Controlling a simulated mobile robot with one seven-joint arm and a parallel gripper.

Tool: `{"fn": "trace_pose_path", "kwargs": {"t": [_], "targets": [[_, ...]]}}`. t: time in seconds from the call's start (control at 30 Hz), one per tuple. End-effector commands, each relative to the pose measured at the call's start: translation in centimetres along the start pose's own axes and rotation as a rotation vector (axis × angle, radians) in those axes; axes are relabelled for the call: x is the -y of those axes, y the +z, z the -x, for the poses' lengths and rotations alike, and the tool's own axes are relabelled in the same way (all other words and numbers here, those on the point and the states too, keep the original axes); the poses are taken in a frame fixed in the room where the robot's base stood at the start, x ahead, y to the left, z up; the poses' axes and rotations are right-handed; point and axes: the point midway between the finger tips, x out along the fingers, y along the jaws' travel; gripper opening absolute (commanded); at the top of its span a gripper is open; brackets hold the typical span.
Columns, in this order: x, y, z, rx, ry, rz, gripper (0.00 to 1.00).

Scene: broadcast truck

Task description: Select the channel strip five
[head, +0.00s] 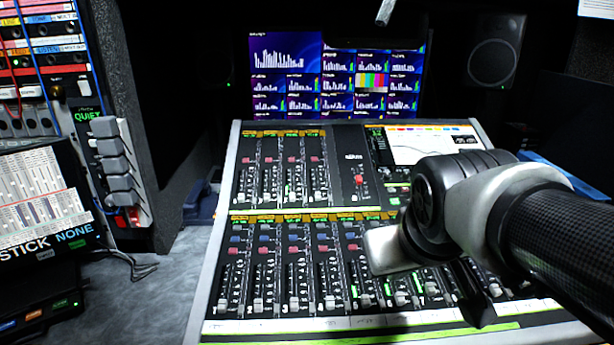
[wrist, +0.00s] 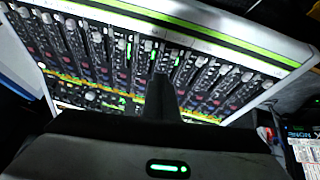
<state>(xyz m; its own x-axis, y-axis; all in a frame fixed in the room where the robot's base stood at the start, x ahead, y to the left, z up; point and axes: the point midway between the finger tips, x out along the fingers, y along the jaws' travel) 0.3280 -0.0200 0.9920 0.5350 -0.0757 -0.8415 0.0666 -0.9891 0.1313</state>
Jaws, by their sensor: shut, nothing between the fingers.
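The mixing console (head: 205,300) fills the middle of the head view, with an upper and a lower bank of channel strips. Counting from the left, the fifth strip (head: 363,285) of the lower bank has a fader at its bottom and a small green light beside it. My gripper (head: 478,318) is shut and empty, pointing down over the lower bank, right of strip five. In the wrist view its closed fingertips (wrist: 162,82) stand in front of the strips (wrist: 120,50). Contact with the console cannot be told. My arm hides the right part of the lower bank.
A screen wall (head: 290,75) with meters stands behind the console. A speaker (head: 495,50) is at the back right. A rack (head: 135,120) with grey switches and a lit tablet (head: 40,190) stand at the left. Bare grey desk (head: 165,290) lies left of the console.

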Motion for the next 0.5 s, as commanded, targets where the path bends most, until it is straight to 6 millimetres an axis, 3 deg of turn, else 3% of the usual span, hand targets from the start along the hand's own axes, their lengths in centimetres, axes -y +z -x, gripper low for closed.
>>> {"fn": "trace_pose_path", "kwargs": {"t": [0.03, 0.2, 0.4, 0.5], "targets": [[-1.0, -2.5, 0.0, -0.012, 0.023, 0.048, 0.00], [-3.1, -9.8, -2.9, -0.101, 0.081, 0.252, 0.00], [-3.5, -16.6, -7.1, -0.216, 0.087, 0.500, 0.00], [-2.8, -19.0, -9.2, -0.278, 0.067, 0.607, 0.00]]}}
